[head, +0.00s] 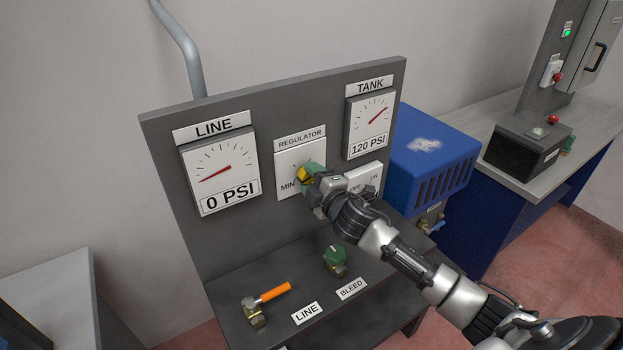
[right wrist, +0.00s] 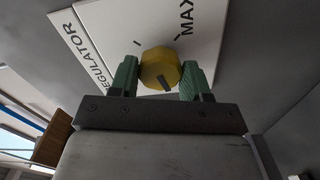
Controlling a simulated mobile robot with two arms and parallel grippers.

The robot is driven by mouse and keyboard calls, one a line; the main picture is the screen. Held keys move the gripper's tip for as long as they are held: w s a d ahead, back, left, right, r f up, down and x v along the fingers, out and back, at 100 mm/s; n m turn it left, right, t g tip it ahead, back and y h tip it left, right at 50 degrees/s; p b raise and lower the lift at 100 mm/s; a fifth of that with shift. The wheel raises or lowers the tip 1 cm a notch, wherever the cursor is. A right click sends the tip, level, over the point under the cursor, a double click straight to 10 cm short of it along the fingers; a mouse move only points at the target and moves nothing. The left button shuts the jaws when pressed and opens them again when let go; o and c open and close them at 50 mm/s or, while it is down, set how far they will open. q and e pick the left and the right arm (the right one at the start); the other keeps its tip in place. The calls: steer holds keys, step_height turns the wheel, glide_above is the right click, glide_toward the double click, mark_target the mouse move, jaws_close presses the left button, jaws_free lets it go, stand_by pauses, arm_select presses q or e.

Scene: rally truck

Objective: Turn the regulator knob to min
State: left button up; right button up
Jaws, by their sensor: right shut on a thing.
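The regulator knob (head: 304,174) is yellow and sits on a white plate (head: 287,156) marked REGULATOR and MIN in the head view. My right gripper (head: 312,178) is shut on the knob, partly covering it there. In the right wrist view the two green fingers grip the yellow knob (right wrist: 160,68) from both sides. A dark pointer mark on the knob shows near its lower edge. The word MAX shows at the upper right of the plate (right wrist: 125,22). My left gripper is not in view.
A LINE gauge (head: 219,173) reads 0 PSI and a TANK gauge (head: 370,125) reads 120 PSI. An orange-handled valve (head: 272,293) and a green BLEED knob (head: 334,256) stand on the shelf below. A blue box (head: 435,150) is to the right of the panel.

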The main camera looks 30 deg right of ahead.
steer(key=n, duration=0.5)
steer(key=shift+n, duration=0.4)
stand_by(0.4)
steer(key=o, duration=0.9)
steer(key=shift+s, duration=0.1)
steer(key=shift+s+d+b, duration=0.15)
steer(key=shift+s+b, duration=0.45)
steer(key=shift+s, duration=1.15)
steer(key=shift+s+d+b, duration=0.2)
steer(key=shift+s+b, duration=0.4)
steer(key=shift+s, duration=1.15)
steer(key=shift+s+d+b, duration=0.15)
steer(key=shift+s+b, duration=0.45)
steer(key=shift+s, duration=1.15)
steer(key=shift+f, duration=0.15)
